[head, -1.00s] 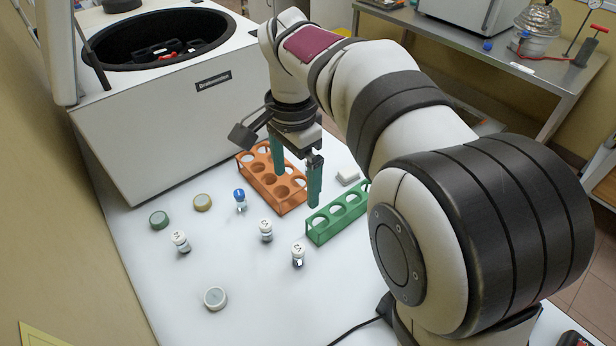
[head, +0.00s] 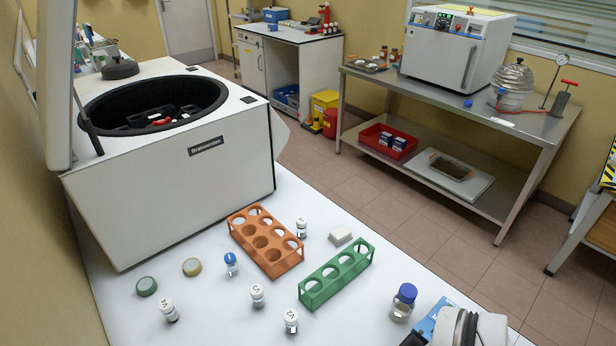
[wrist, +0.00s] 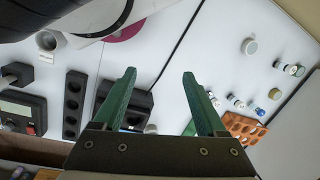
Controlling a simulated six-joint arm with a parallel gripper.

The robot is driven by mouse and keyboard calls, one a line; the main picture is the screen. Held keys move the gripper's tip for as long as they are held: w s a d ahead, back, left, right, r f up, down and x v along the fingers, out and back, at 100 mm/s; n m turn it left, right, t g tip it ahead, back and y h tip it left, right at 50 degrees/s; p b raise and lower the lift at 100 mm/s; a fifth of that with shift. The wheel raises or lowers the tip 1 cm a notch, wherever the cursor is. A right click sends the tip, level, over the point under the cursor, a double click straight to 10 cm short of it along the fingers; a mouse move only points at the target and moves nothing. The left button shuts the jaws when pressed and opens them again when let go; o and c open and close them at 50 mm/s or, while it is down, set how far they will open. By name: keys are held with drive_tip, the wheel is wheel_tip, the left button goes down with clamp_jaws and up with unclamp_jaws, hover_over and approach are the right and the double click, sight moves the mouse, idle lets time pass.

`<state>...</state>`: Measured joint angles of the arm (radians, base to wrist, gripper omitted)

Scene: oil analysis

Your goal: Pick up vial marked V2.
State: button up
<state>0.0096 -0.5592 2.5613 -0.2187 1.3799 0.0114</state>
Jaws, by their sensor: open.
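Several small white-capped vials stand upright on the white bench in the head view. The gripper is not clear in the head view.
An orange rack (head: 238,236) and a green rack (head: 309,296) stand mid-bench, with a blue-capped vial (head: 231,264) to the left. A larger blue-capped bottle (head: 404,303) stands at right. The white centrifuge (head: 170,205) fills the back left. A black power strip (wrist: 73,104) shows in the wrist view.

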drive_tip(key=n+t+h, duration=0.6)
drive_tip(key=n+h, duration=0.6)
drive_tip(key=n, duration=1.3)
hover_over(291, 323)
drive_tip(key=s+d, duration=0.6)
drive_tip(key=s, duration=0.1)
wheel_tip(291, 323, down, 10)
drive_tip(key=a+f+n+t+y, duration=0.1)
drive_tip(key=a+f+n, duration=0.1)
drive_tip(key=a+n, duration=0.1)
drive_tip(key=w+a+f+n+t+y, duration=0.1)
drive_tip(key=a+f+n+t, duration=0.1)
drive_tip(key=a+n, duration=0.1)
drive_tip(key=a+f+n+t+y, duration=0.1)
drive_tip(key=a+f+n+t, duration=0.1)
drive_tip(key=a+n, duration=0.1)
drive_tip(key=shift+w+a+n, duration=0.3)
drive_tip(key=shift+a+n, duration=0.1)
drive_tip(key=shift+a, duration=0.1)
drive_tip(key=shift+t, duration=0.3)
drive_tip(key=x, duration=1.1)
drive_tip(key=shift+w+f, duration=0.25)
drive_tip(key=shift+w, duration=0.15)
clamp_jaws()
